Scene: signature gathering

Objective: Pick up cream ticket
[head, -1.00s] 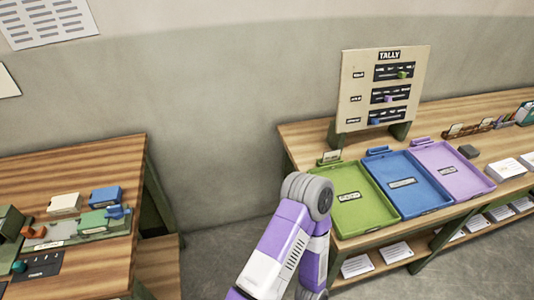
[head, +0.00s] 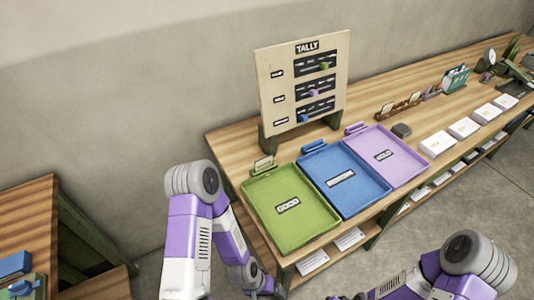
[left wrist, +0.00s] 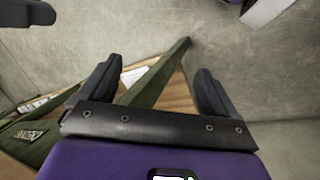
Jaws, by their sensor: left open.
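No loose cream ticket can be told for sure. A small pale card (head: 263,163) stands in a green holder behind the green tray (head: 258,193) in the head view. Small pale cards (head: 388,107) also stand in a wooden rack further right. My left gripper (left wrist: 155,80) is open and empty in the left wrist view, its two dark fingers spread above the floor and the table's lower frame. Its fingertips do not show in the head view, where my left arm is in front of the table's left end. My right arm shows at lower right, its gripper out of frame.
The table (head: 232,150) holds a blue tray (head: 322,158), a purple tray (head: 408,180), a tally board (head: 266,90) and several white card stacks (head: 438,143). Another table (head: 28,215) stands at left, with a gap between. A lower shelf holds papers (head: 313,262).

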